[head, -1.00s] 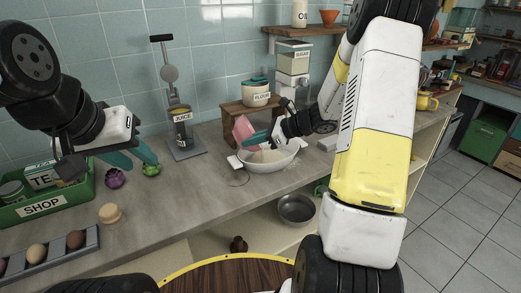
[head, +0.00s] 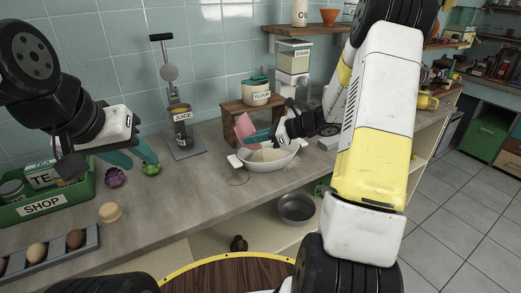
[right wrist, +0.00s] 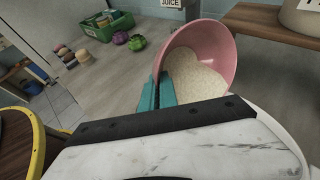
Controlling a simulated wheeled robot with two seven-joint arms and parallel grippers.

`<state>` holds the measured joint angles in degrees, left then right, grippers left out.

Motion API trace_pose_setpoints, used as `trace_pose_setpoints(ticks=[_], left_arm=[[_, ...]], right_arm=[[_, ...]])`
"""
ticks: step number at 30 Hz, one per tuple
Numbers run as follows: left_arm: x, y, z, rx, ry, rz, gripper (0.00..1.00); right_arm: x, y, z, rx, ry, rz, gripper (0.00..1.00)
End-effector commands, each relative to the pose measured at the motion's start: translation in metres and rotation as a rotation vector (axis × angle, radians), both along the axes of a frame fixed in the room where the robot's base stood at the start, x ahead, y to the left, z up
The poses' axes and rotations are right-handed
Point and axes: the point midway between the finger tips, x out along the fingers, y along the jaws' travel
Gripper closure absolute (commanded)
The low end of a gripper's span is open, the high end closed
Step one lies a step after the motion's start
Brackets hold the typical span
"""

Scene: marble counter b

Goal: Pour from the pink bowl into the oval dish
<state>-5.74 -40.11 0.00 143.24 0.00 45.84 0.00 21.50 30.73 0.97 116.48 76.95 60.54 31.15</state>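The pink bowl (head: 243,125) is steeply tilted above the left part of the white oval dish (head: 266,165). In the right wrist view the pink bowl (right wrist: 208,42) lies on its side with pale grain (right wrist: 195,82) inside, reaching its lower rim. My right gripper (head: 256,138) is shut on the bowl's rim; its teal fingers (right wrist: 157,95) show there too. Beige grain (head: 268,155) shows inside the dish. My left gripper (head: 132,157) hangs over the counter at the left, its fingers apart and empty.
A purple vegetable (head: 115,177) and a green one (head: 151,169) sit near my left gripper. A green SHOP crate (head: 45,205) and an egg tray (head: 60,255) are at left. A juice dispenser (head: 182,130) and wooden stand (head: 232,115) stand behind the dish.

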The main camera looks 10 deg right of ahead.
Motion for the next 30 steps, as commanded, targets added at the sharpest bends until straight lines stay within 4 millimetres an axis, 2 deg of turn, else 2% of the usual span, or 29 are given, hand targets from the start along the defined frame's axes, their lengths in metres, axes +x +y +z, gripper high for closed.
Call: trace_pose_setpoints(ticks=[30], left_arm=[[0.0,0.0,0.0,0.0,0.0,0.0,0.64]], right_arm=[[0.0006,-0.0101,0.0042,0.092,-0.001,-0.001,1.0]])
